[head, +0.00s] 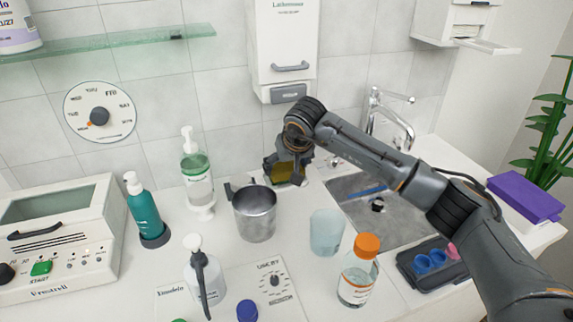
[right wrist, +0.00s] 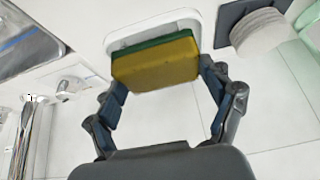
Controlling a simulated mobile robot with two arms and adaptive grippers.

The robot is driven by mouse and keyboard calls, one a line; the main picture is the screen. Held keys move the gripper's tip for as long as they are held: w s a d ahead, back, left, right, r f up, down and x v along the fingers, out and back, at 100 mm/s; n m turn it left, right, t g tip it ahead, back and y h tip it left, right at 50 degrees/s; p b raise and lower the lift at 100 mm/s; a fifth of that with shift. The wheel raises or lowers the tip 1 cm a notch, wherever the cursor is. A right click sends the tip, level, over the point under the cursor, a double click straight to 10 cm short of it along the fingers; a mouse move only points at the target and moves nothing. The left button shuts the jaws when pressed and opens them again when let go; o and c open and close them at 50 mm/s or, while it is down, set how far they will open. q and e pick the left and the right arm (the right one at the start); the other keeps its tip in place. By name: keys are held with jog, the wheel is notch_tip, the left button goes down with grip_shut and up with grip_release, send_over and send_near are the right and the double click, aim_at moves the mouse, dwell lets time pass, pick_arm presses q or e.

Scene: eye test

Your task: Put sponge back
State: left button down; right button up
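The sponge (head: 284,174) is yellow with a green layer. It is near the wall at the back of the counter, between the metal mug and the sink. In the right wrist view the sponge (right wrist: 157,62) is in front of a white rounded dish (right wrist: 124,42); whether it touches the dish I cannot tell. My right gripper (head: 288,164) reaches in from the right. In the right wrist view its fingers (right wrist: 160,78) meet the two ends of the sponge and look shut on it. My left gripper is not in view.
A metal mug (head: 256,215) stands just left of the sponge. The sink (head: 375,213) and faucet (head: 395,122) are to the right. A frosted cup (head: 327,234) and an orange-capped bottle (head: 357,272) stand in front. A wall dispenser (head: 283,45) hangs above.

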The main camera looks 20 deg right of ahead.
jog(key=o, duration=0.3)
jog(key=shift+o, duration=0.2)
jog(key=shift+r+p, duration=0.35)
jog(key=shift+r, duration=0.1)
jog(key=p+v, duration=0.6)
jog(key=v, duration=0.6)
jog(key=shift+r, duration=0.15)
jog(key=shift+a, duration=0.1)
